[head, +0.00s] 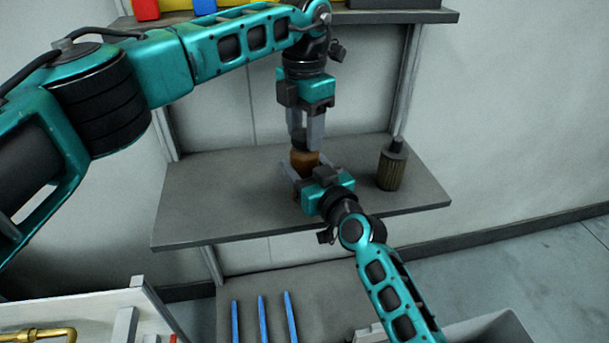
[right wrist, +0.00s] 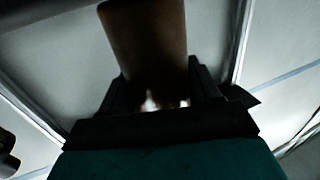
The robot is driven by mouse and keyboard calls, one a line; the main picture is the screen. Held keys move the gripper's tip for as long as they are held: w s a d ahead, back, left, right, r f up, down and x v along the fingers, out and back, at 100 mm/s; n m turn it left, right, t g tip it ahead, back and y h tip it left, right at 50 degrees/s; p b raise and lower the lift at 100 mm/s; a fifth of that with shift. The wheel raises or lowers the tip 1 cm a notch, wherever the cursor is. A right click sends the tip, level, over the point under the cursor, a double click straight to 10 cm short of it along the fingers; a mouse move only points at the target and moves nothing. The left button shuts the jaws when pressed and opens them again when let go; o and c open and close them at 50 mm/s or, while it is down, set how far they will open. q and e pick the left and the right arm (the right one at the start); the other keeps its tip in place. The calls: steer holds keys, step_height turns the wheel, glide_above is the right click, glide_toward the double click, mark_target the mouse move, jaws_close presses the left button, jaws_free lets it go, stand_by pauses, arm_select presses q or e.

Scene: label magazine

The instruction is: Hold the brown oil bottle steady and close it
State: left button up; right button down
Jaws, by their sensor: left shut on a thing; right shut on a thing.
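The brown oil bottle (head: 304,160) stands upright on the grey shelf, partly hidden by my grippers. My right gripper (head: 302,176) reaches in from the front and is shut around its body. In the right wrist view the brown bottle (right wrist: 146,42) is between the fingers of my right gripper (right wrist: 160,85). My left gripper (head: 306,146) points straight down from above and is shut on the dark cap (head: 300,140) at the top of the bottle. Whether the cap is fully seated cannot be seen.
A ribbed brown container with a dark top (head: 391,170) stands to the right on the same shelf (head: 220,205). Above is another shelf (head: 425,17) with coloured bins. Blue rods (head: 263,318) and a white tray with a brass pipe (head: 40,334) are below. The shelf's left part is clear.

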arm_select(q)
steer(key=m, duration=0.3)
steer(key=shift+m, duration=0.4)
steer(key=m, duration=0.5)
steer(key=shift+m, duration=0.3)
steer(key=m, duration=0.3)
steer(key=shift+m, duration=0.4)
steer(key=m, duration=0.4)
steer(key=shift+m, duration=0.3)
steer(key=o, duration=1.2)
steer(key=shift+r, duration=2.25)
steer(key=shift+c, duration=0.3)
